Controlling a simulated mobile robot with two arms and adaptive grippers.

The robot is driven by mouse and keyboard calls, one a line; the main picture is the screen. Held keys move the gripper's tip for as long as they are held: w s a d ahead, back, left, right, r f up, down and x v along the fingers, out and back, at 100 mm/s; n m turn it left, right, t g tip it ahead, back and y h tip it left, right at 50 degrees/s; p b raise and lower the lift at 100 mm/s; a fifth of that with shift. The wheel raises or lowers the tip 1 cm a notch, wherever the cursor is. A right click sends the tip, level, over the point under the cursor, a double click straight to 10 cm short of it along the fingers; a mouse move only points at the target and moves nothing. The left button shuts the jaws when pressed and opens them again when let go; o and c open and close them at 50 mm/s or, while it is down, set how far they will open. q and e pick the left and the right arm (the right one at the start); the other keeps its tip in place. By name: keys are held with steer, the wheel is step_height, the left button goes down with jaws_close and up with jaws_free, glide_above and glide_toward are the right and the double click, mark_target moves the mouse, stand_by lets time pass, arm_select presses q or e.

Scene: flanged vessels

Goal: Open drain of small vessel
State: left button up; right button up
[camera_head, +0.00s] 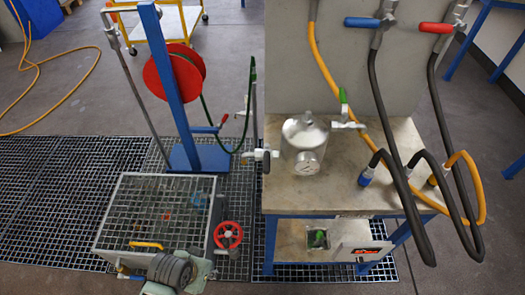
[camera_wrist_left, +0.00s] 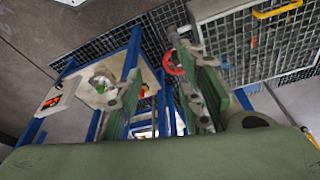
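The small silver vessel (camera_head: 305,140) stands upright on the bench, with a round gauge on its front. A green-handled valve (camera_head: 343,98) sits at its upper right. Under the bench, a round fitting with a green part (camera_head: 318,239) shows on the lower level; it also shows in the left wrist view (camera_wrist_left: 101,84). I cannot tell whether this is the drain, or its valve position. In the left wrist view my left gripper (camera_wrist_left: 160,62) has its fingers apart with nothing held between them. My left arm shows at the bottom of the head view. My right gripper is not in view.
A grated box (camera_head: 155,215) with a yellow handle and a red handwheel (camera_head: 228,235) stands left of the bench (camera_head: 385,180). A blue post (camera_head: 165,80) carries a red reel (camera_head: 174,72). Black and orange hoses hang at the right. Floor grating (camera_head: 50,200) lies clear at left.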

arm_select(q)
steer(key=w+d+r+m+h+p, duration=0.1)
steer(key=w+d+r+m+h, duration=0.1)
steer(key=w+d+r+m, duration=0.35)
steer(key=w+d+r+m+g+h, duration=0.1)
steer(key=w+d+r+m, duration=0.1)
steer(key=d+r+m, duration=0.65)
steer(key=w+d+r+m+h+p, duration=0.1)
steer(key=w+d+r+m+h, duration=0.25)
steer(key=r, duration=0.55)
steer(key=m+g+y, duration=0.2)
steer(key=m+y, duration=0.3)
steer(key=m, duration=1)
glide_toward(266, 163)
steer(key=f, duration=0.1)
steer(key=p+x, duration=0.2)
steer(key=x, duration=0.5)
steer(key=shift+d+f, duration=0.2)
steer(key=shift+f, duration=0.15)
jaws_close()
